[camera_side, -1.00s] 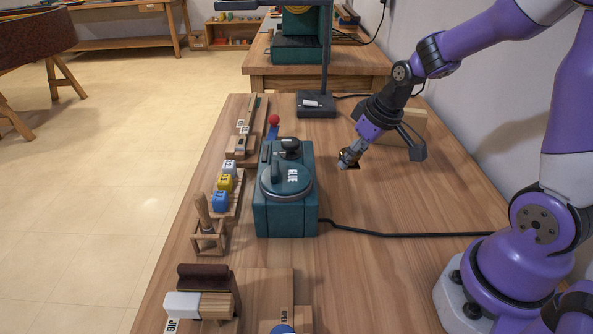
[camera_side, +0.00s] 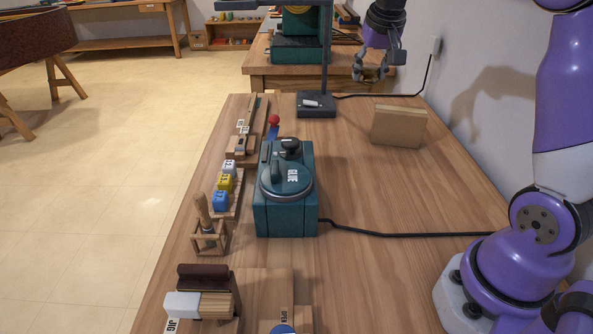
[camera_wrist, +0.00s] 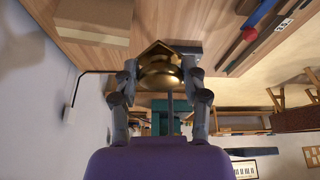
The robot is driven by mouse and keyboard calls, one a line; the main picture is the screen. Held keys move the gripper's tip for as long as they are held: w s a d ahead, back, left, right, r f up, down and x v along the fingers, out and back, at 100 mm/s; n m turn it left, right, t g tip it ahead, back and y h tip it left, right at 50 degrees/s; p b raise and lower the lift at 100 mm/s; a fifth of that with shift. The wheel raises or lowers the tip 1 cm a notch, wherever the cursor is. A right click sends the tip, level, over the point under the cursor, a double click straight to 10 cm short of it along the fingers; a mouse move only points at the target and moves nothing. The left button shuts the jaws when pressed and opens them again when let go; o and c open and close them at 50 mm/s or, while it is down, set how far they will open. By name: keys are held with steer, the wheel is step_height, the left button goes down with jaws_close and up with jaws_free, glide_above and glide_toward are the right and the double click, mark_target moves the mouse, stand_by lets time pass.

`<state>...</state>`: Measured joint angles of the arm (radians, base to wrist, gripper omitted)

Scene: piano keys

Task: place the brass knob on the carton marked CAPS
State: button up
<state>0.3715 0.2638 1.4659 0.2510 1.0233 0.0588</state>
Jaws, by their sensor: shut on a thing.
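My gripper (camera_side: 370,75) is raised at the far right of the bench in the side view, above its far edge. In the wrist view its fingers (camera_wrist: 160,70) are shut around the shiny brass knob (camera_wrist: 158,75), one finger on each side. I cannot make out the knob clearly in the side view. A plain brown carton (camera_side: 398,126) stands on the bench near the wall, below and nearer than my gripper. It also shows at the upper left of the wrist view (camera_wrist: 92,25). No CAPS marking can be read on it.
A teal glue pot (camera_side: 286,195) stands mid-bench, its black cable (camera_side: 400,234) running right. A dark stand (camera_side: 316,104) with a tall post is left of my gripper. Blocks and a wooden rack line the left edge. The bench (camera_side: 385,185) before the carton is clear.

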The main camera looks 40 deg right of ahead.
steer(key=d+m, duration=0.1)
steer(key=d, duration=0.3)
glide_above(401, 108)
steer(key=s+a, duration=0.1)
step_height(401, 108, down, 6)
steer(key=shift+a+r, duration=0.15)
steer(key=shift+f, duration=2.1)
steer(key=o, duration=1.3)
steer(key=shift+f, duration=0.1)
steer(key=shift+c, duration=0.2)
